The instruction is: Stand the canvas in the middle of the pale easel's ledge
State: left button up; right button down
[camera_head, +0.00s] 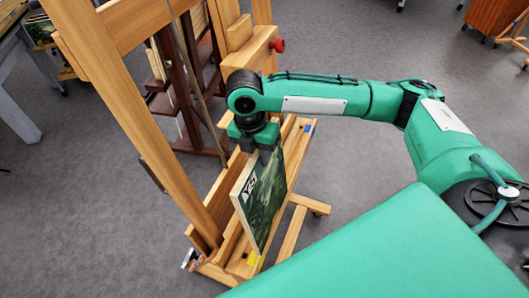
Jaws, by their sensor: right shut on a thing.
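The pale easel (95,85) stands at the left, with its wooden ledge (297,138) running from the lower left to the upper right. The canvas (263,205) is a thin panel with a dark green picture and white lettering. My right gripper (266,153) points down and is shut on the canvas's top edge. The canvas is upright, over the near part of the ledge. I cannot tell whether its bottom edge touches the ledge. My left gripper is out of view.
A darker wooden easel (187,85) stands behind the pale one. A grey table (18,90) is at the far left, and an orange-brown cabinet (495,15) is at the top right. A red knob (278,45) sticks out from the easel. The grey floor is open around it.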

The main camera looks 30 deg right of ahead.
jog(key=w+a+f+b, duration=0.5)
jog(key=w+f+b, duration=0.1)
jog(key=f+b, duration=0.1)
jog(key=shift+w+b, duration=0.25)
jog(key=shift+b, duration=0.05)
dwell(0.4)
jog(key=shift+a, duration=0.15)
jog(key=c, duration=1.3)
grip_release()
jog(key=shift+o, duration=0.2)
